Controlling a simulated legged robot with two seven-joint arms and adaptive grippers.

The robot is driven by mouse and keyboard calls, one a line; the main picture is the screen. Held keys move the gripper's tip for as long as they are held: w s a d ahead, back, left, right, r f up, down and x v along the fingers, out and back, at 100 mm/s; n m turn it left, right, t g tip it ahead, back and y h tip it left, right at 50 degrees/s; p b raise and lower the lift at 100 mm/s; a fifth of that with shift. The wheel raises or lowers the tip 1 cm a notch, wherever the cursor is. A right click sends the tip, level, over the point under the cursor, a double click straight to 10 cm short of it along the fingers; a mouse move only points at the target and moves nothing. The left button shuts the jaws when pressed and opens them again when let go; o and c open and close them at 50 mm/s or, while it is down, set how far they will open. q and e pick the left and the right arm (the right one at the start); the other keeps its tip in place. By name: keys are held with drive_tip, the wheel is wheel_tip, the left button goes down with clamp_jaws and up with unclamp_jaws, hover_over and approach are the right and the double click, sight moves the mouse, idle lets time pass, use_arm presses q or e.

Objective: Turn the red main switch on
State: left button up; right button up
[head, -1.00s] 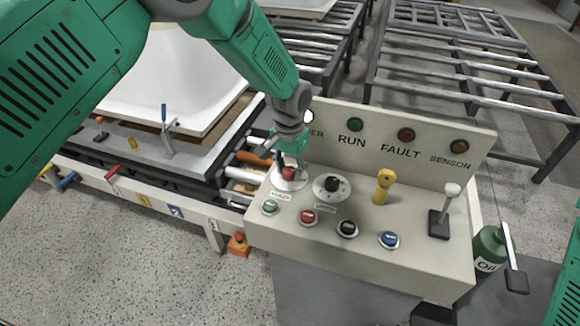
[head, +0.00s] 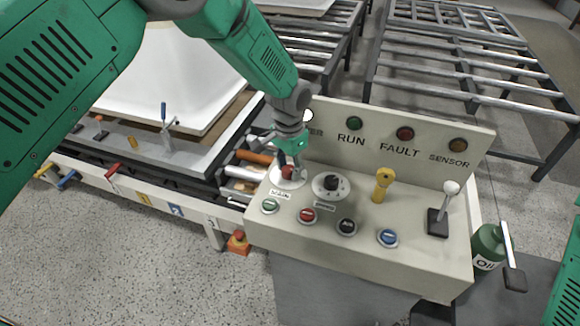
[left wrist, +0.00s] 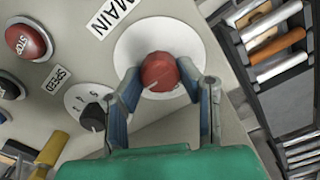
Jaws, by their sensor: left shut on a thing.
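The red main switch (head: 288,172) is a round knob on a white disc at the left end of the control panel, near the MAIN label (left wrist: 109,17). My left gripper (head: 289,167) comes down on it from above. In the left wrist view the two blue-grey fingers (left wrist: 165,90) stand on either side of the red knob (left wrist: 160,72) and are shut on it. A pale mark shows on the knob's lower edge. My right gripper cannot be made out; only a green part of my right arm shows at the right edge.
Beside the switch are a black speed dial (head: 331,185), a yellow knob (head: 383,184), a lever (head: 442,210) and several push buttons. The lamp board (head: 400,140) rises behind.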

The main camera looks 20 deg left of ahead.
sight(289, 169)
use_arm(q)
drive_tip(key=o, duration=1.1)
drive_tip(key=shift+s, duration=0.1)
drive_tip(key=shift+o, duration=0.2)
drive_tip(key=shift+r, duration=0.1)
drive_tip(key=shift+r, duration=0.35)
wheel_tip(289, 169, up, 11)
